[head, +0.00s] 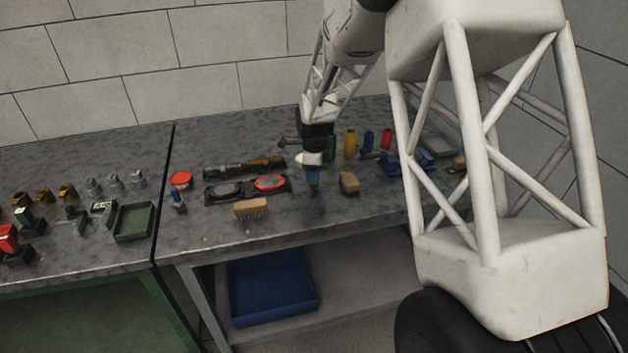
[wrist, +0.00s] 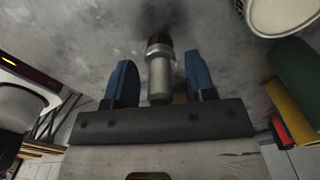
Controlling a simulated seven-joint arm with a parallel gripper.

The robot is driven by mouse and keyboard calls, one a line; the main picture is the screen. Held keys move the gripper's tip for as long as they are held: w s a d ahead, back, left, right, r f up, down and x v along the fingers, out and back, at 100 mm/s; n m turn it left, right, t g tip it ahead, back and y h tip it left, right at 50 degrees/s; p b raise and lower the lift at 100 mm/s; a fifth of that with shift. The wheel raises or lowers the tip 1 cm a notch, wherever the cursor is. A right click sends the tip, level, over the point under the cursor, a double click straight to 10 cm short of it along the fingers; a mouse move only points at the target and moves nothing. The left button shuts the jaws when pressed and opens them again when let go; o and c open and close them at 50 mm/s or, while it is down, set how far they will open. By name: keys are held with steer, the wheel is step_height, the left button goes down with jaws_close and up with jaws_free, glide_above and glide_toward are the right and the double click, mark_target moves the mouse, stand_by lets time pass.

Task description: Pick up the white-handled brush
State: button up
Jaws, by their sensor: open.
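My gripper (head: 313,180) points down over the right-hand bench top in the head view, its blue fingers low near the surface. In the wrist view, my gripper (wrist: 158,82) is open, with a finger on each side of a pale grey-white cylinder with a dark brown end (wrist: 159,80). This looks like the white-handled brush, though its bristles are not clear. A gap shows between it and each finger. In the head view I cannot make it out apart from the gripper.
A wooden block brush (head: 251,209) lies to the left and a tan block (head: 349,183) just to the right. A black case with a red dial (head: 270,183) is close on the left. Yellow (head: 350,143) and red (head: 387,138) cylinders stand behind. The front edge is near.

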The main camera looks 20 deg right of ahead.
jaws_close()
steer(key=shift+r, duration=0.1)
stand_by(0.3)
steer(key=shift+r, duration=0.7)
step_height(320, 180, up, 2)
steer(key=shift+r, duration=0.15)
steer(key=s+r, duration=0.1)
steer(key=s, duration=1.5)
steer(key=shift+a, duration=0.4)
steer(key=shift+w+r, duration=0.1)
